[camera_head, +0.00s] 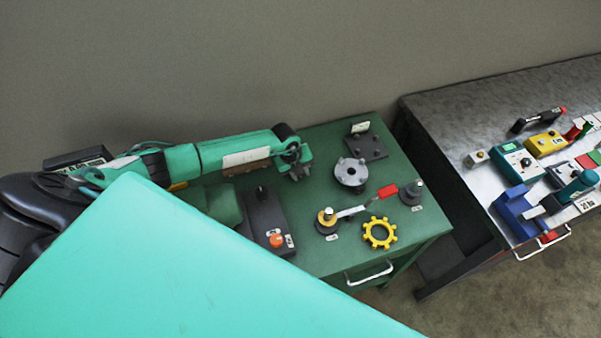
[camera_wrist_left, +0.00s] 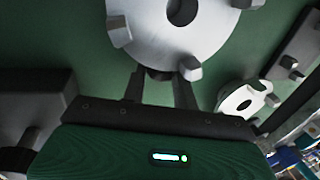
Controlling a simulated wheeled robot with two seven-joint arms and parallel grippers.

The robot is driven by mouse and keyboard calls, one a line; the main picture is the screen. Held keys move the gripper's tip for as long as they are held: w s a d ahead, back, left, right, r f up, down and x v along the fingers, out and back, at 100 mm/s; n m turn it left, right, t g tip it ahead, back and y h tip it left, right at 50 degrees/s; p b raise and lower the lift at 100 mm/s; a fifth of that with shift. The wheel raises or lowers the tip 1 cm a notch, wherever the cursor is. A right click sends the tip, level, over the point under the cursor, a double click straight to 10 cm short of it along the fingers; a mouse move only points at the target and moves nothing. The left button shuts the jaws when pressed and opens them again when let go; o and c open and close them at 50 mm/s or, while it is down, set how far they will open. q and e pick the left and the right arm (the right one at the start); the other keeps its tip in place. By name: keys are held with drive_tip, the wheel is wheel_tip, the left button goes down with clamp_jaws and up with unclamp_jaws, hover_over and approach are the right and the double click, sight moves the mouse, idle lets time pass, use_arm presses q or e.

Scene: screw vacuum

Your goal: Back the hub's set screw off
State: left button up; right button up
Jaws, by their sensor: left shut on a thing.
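My left gripper (camera_head: 293,160) is over the back left of the green cabinet top. In the left wrist view, its two fingers (camera_wrist_left: 160,88) are closed on a small dark piece (camera_wrist_left: 158,73) at the rim of a large light-grey lugged disc (camera_wrist_left: 165,30). The picture cuts this disc off at the top. I cannot tell whether the dark piece is the set screw, or whether the disc is held up or resting. My right gripper is not in view.
On the green cabinet (camera_head: 322,254) are a dark plate with pegs (camera_head: 367,147), a black box with an orange button (camera_head: 266,215), a red-handled tool (camera_head: 388,192), a yellow toothed ring (camera_head: 380,232) and a dark post (camera_head: 412,194). A grey bench (camera_head: 440,125) with several devices stands right.

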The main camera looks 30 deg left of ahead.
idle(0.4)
use_arm(q)
drive_tip(key=o, duration=0.7)
drive_tip(key=b+v, duration=0.4)
drive_tip(key=v, duration=1)
drive_tip(key=shift+s+f, duration=0.1)
drive_tip(key=shift+s, duration=0.05)
